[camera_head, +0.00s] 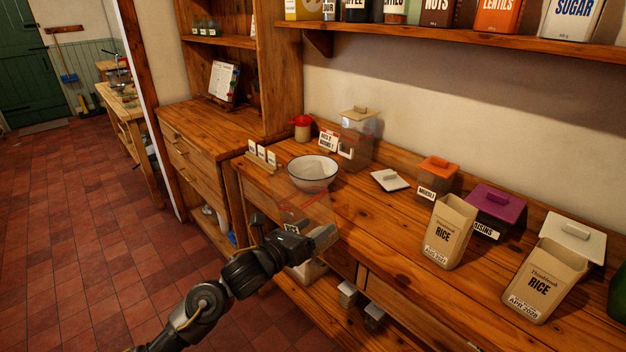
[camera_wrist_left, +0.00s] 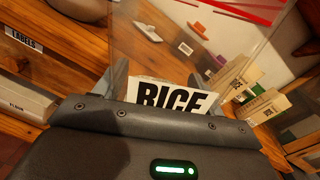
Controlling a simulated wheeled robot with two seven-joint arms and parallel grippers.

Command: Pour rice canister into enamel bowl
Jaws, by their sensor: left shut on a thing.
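The white enamel bowl (camera_head: 313,170) with a dark rim stands on the wooden counter (camera_head: 392,235). My left gripper (camera_head: 318,238) is in front of the bowl, near the counter's front edge. It is shut on a clear rice canister (camera_head: 303,213) with red markings, which shows just in front of the bowl and overlaps its lower edge. In the left wrist view, the canister's RICE label (camera_wrist_left: 172,97) sits between the fingers (camera_wrist_left: 168,85). How much rice is inside and how far the canister is tilted, I cannot tell. My right gripper is not in view.
A clear lidded canister (camera_head: 358,137) and a red-topped jar (camera_head: 301,127) stand behind the bowl. A white lid (camera_head: 390,180) lies to its right. Rice packets (camera_head: 450,232) and lidded boxes (camera_head: 495,207) fill the right side. A shelf of tins (camera_head: 440,27) runs above.

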